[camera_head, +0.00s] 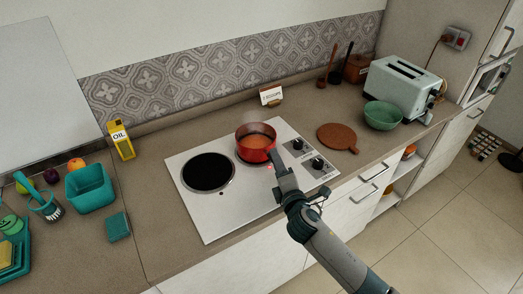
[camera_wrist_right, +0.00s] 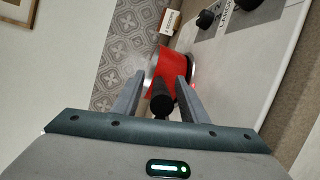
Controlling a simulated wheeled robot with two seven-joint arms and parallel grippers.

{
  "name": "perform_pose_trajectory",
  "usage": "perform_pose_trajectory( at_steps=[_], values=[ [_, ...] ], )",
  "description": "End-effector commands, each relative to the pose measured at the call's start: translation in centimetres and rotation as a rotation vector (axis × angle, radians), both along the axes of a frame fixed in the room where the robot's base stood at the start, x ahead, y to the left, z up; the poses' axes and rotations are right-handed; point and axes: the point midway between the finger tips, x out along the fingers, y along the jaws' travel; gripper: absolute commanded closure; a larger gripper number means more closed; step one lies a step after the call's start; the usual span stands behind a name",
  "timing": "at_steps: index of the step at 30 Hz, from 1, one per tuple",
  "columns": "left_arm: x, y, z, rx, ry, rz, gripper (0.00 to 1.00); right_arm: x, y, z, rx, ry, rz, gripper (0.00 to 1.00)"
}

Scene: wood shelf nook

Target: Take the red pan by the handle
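The red pan (camera_head: 256,142) sits on the right burner of the white cooktop, with orange-brown contents. It also shows in the right wrist view (camera_wrist_right: 167,66), ahead of the fingers. Its black handle (camera_wrist_right: 162,101) points back toward my right gripper. My right gripper (camera_head: 277,163) is at the handle side of the pan, close to its wall. In the right wrist view its two fingers (camera_wrist_right: 160,84) stand on either side of the handle, open, with gaps visible between fingers and handle. The handle is mostly hidden by the gripper in the head view. My left gripper is not in view.
The white cooktop (camera_head: 222,214) has a bare black burner (camera_head: 208,172) left of the pan and black knobs (camera_head: 318,163) to the right. A small sign (camera_head: 271,95) stands behind. A round wooden board (camera_head: 337,137), green bowl (camera_head: 383,115) and toaster (camera_head: 402,80) are farther right.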

Motion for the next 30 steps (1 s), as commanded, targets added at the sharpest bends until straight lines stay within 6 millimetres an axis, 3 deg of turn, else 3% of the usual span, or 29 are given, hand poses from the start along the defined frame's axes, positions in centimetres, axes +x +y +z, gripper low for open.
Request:
perform_pose_trajectory(
  at_steps=[2, 6, 30],
  values=[
    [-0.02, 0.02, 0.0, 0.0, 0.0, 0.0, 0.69, -0.01, -0.01, -0.01, 0.0, 0.0, 0.0, 0.65],
    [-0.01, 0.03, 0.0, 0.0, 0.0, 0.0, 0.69, -0.02, -0.01, -0.01, 0.0, 0.0, 0.0, 0.99],
    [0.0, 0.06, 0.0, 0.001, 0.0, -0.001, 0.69, -0.03, -0.02, -0.08, -0.001, 0.001, 0.0, 1.0]
  ],
)
